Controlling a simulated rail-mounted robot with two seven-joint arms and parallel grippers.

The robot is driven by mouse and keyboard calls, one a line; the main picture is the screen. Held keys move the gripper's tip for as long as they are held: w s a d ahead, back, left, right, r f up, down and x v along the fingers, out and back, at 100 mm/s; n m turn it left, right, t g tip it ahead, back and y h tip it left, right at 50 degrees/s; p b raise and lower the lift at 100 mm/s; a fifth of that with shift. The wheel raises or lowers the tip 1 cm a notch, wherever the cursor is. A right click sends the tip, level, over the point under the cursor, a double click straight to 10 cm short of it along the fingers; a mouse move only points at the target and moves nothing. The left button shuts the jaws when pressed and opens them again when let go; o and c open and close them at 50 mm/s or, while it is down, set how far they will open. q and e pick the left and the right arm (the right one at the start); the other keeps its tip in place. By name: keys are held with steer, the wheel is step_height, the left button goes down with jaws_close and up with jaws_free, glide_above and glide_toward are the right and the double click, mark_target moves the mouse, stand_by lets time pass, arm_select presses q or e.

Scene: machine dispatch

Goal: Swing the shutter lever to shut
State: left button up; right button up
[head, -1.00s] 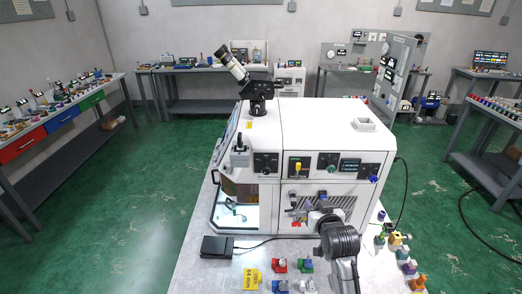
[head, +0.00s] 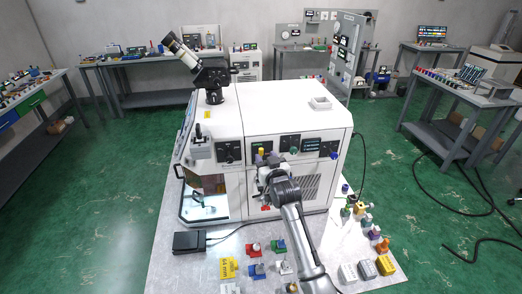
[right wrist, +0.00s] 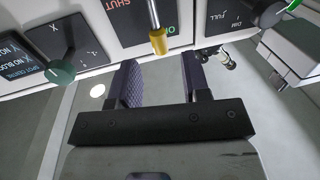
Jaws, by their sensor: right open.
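The shutter lever (head: 261,152) is a yellow-tipped lever on the front panel of the white machine (head: 275,115). In the right wrist view the lever (right wrist: 157,38) is a metal rod with a yellow tip, over a dark plate lettered SHUT on one side and a partly hidden word starting with O on the other. My right gripper (head: 264,174) is close to the panel, just below the lever. Its two dark fingers (right wrist: 163,76) are apart, with nothing between them. The yellow tip lies just beyond the fingertips, between their lines, apparently untouched. My left gripper is out of view.
Beside the lever are a green knob (head: 294,150), a display (head: 311,145) and a blue knob (head: 333,155). A black foot pedal (head: 189,242) and several small coloured blocks stand on the table in front of the machine. A microscope-like tube (head: 185,52) rises from the top left.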

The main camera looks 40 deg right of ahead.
mark_target(262, 152)
steer(key=shift+x, duration=2.6)
jaws_close()
